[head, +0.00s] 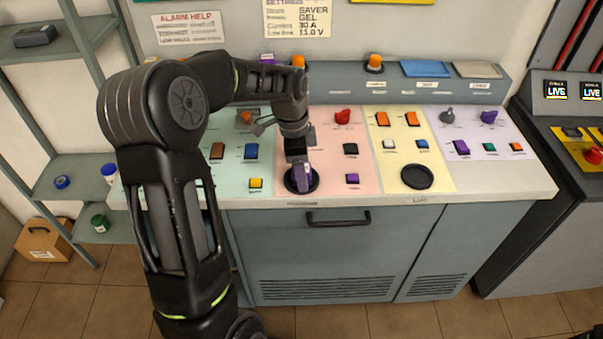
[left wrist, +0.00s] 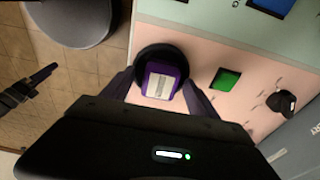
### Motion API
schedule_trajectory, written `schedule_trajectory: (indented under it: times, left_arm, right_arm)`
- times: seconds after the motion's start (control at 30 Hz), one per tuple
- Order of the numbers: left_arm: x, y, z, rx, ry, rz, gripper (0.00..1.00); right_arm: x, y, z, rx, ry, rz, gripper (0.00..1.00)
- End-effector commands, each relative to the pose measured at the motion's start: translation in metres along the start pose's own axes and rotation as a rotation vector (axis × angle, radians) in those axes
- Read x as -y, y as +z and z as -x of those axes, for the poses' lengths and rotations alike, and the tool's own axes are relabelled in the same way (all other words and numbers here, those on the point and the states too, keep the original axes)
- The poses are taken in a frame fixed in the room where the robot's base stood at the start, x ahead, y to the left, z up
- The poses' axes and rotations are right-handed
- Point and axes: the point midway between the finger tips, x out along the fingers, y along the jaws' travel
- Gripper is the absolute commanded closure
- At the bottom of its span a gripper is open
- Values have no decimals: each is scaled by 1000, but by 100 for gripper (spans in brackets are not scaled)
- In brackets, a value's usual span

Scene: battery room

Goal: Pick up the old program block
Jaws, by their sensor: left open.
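The old program block (head: 303,178) is a purple block standing in a round black socket (head: 290,186) at the front edge of the pink panel. In the left wrist view the block (left wrist: 171,72) shows a pale label on its top, with the black socket (left wrist: 146,56) around it. My left gripper (head: 299,163) is right over the block. In the left wrist view its open fingers (left wrist: 160,88) are on either side of the block; whether they touch it I cannot tell. A dark jaw-like part, seemingly my right gripper (left wrist: 28,92), shows over the floor.
The console top holds several knobs and coloured buttons, including a green button (left wrist: 227,79) close to the fingers. An empty round black socket (head: 416,177) is in the yellow panel. Blue (head: 425,68) and grey (head: 477,69) trays lie on the back ledge.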

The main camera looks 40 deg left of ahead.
Motion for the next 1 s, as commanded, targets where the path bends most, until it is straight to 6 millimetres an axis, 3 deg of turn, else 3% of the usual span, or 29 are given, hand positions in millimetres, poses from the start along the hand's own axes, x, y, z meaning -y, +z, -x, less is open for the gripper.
schedule_trajectory:
  times: [0.07,0.87,1.0]
  left_arm:
    - [0,0,0,0,0,0,33]
    - [0,0,0,0,0,0,98]
    - [0,0,0,0,0,0,99]
  right_arm:
    - [0,0,0,0,0,0,0]
    - [0,0,0,0,0,0,0]
    - [0,0,0,0,0,0,0]
